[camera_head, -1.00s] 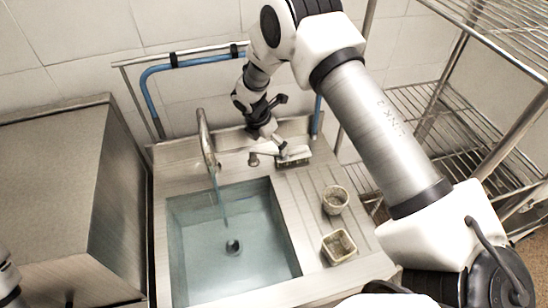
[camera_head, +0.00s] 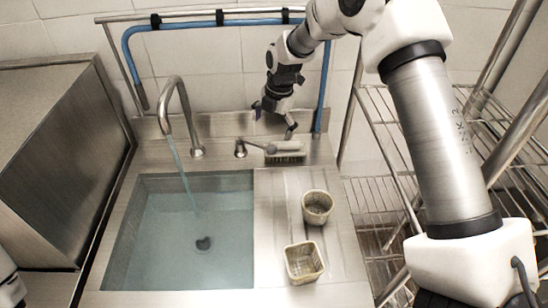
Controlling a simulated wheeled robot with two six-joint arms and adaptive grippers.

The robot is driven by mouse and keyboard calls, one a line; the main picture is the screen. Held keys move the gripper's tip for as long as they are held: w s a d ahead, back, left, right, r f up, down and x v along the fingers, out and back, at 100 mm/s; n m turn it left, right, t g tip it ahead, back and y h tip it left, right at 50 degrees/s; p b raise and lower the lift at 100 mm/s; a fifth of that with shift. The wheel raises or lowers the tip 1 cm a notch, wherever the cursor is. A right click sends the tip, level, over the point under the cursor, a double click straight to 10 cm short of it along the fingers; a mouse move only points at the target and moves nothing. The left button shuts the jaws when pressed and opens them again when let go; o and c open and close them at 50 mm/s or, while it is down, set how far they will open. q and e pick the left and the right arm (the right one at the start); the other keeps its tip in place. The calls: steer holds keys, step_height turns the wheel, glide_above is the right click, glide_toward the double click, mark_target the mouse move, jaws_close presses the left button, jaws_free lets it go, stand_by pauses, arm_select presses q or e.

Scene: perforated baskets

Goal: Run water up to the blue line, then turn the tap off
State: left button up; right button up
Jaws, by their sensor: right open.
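The tap (camera_head: 178,95) is a curved metal spout at the back of the sink, with a stream of water (camera_head: 180,165) running from it. The sink basin (camera_head: 125,230) holds clear bluish water, and the dark drain (camera_head: 203,244) shows through it. A blue line on the basin wall cannot be made out. The tap lever (camera_head: 254,146) stands right of the spout and points right. My right gripper (camera_head: 274,120) is open and empty, above and behind the lever, apart from it. My left gripper is out of view; only part of my left arm shows at the left edge.
A scrubbing brush (camera_head: 286,157) lies by the lever's end. Two perforated baskets, one round (camera_head: 317,206) and one square (camera_head: 303,262), stand on the drainboard. A blue hose (camera_head: 225,22) runs along a rail behind. A wire rack (camera_head: 375,180) stands at right.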

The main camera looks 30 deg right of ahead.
mark_target(265, 151)
steer(key=shift+w+d+f+b, duration=0.15)
steer(key=shift+d+f+b, duration=0.2)
steer(key=shift+b, duration=0.1)
steer(key=shift+w+a, duration=0.4)
steer(key=shift+a, duration=0.1)
steer(key=f, duration=0.2)
steer(key=f+p, duration=0.1)
steer(key=f, duration=0.1)
steer(key=w+f, duration=0.1)
steer(key=f, duration=0.1)
steer(key=shift+f+p, duration=0.2)
steer(key=shift+p, duration=0.1)
steer(key=shift+w+a+f, duration=0.15)
steer(key=shift+a+f, duration=0.1)
steer(key=shift+f, duration=0.15)
steer(key=shift+s+d+r, duration=0.15)
steer(key=shift+s, duration=0.1)
steer(key=c, duration=1.9)
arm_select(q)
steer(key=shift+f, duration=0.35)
arm_select(e)
steer(key=shift+s+d+t, duration=0.1)
steer(key=shift+s+t, duration=0.05)
steer(key=shift+t, duration=0.15)
jaws_close()
steer(key=shift+r, duration=0.1)
